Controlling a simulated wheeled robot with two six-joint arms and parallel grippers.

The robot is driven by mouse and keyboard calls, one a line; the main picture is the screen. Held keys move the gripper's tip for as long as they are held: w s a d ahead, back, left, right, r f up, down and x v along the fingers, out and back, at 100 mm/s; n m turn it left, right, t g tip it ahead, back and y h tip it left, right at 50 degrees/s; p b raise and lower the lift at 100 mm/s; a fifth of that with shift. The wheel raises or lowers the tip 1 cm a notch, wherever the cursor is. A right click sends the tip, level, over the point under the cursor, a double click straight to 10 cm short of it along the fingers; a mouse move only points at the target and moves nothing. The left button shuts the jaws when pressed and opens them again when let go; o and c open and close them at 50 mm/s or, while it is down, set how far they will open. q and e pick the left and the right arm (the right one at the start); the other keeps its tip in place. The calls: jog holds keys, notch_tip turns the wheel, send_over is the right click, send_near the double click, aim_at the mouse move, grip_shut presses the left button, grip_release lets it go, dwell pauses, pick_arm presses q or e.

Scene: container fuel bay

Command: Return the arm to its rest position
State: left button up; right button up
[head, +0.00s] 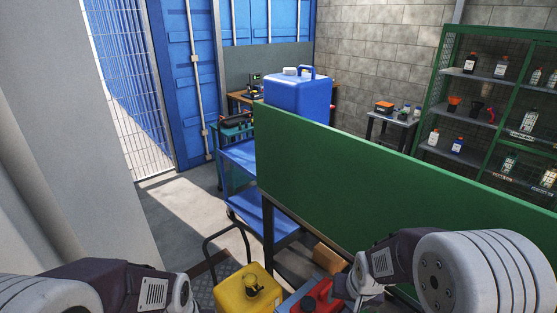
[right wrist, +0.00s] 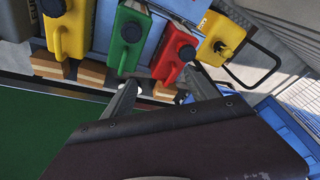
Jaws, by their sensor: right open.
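My right arm (head: 400,262) comes in from the right in the head view, bent down in front of the green panel. Its gripper is mostly hidden at the bottom edge there. In the right wrist view the right gripper (right wrist: 162,80) has its two fingers spread, with nothing held between them. A red jerrycan (right wrist: 172,50) lies beyond the fingertips; whether they touch is unclear. My left arm (head: 150,288) is bent at the lower left of the head view, and its gripper is out of frame.
A green panel (head: 350,165) spans the right. A yellow jerrycan (head: 243,292) stands by a red can (head: 318,298) at the bottom. A green can (right wrist: 128,38) is in the wrist view. A blue container (head: 298,95) shows behind the panel, a blue cart (head: 240,160) left of it. Floor is clear at left.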

jog(key=s+n+g, duration=0.2)
jog(key=s, duration=0.8)
jog(key=shift+s+a+f, duration=0.15)
jog(key=shift+s+a, duration=0.05)
jog(key=shift+a, duration=0.15)
jog(key=shift+s, duration=0.15)
